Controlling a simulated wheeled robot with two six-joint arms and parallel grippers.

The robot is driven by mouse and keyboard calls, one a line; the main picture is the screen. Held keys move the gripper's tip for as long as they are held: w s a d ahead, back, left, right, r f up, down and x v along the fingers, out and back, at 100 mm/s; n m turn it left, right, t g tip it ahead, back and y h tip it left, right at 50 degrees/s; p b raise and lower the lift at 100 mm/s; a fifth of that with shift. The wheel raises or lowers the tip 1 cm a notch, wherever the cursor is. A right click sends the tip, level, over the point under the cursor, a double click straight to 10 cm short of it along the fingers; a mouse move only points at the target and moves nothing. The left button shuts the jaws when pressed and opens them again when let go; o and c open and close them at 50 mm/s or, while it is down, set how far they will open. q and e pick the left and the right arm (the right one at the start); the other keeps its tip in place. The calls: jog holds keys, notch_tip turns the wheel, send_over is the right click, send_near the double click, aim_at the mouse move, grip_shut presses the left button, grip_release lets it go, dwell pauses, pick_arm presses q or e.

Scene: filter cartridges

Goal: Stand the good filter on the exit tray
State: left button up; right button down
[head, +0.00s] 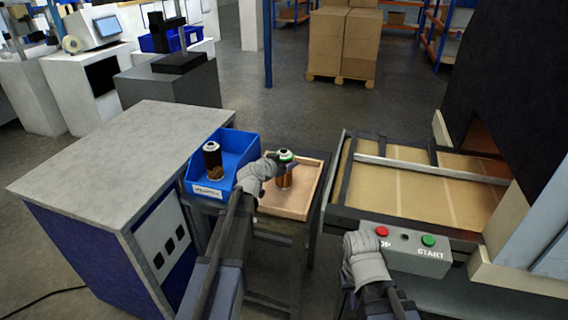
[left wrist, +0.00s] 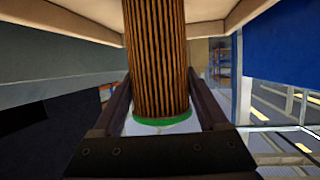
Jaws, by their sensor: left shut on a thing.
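A pleated brown filter with a green ring and pale cap (head: 285,177) is upright in the head view, over the light wooden tray (head: 292,206). My left gripper (head: 280,165) is shut on this filter near its green-ringed end. In the left wrist view the filter (left wrist: 157,60) is between the two fingers, its far end cut off by the frame edge. I cannot tell whether it touches the tray floor. A second filter, dark brown with a pale top (head: 212,158), stands in the blue bin (head: 237,150). My right gripper (head: 366,258) is beside the button box; its fingertips are not clear.
A button box (head: 415,252) with a red and a green START button is at the right. Behind it is a brown-floored conveyor bed (head: 420,200) with dark rails. A grey-topped cabinet (head: 110,160) stands left of the bin. Stacked cartons (head: 345,45) are far back.

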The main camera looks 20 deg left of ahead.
pick_arm(q)
jog(key=o, duration=1.4)
jog(key=shift+f, duration=0.1)
jog(key=shift+c, duration=0.2)
jog(key=shift+r, duration=0.25)
jog(key=p+v, duration=0.5)
jog(key=v, duration=0.7)
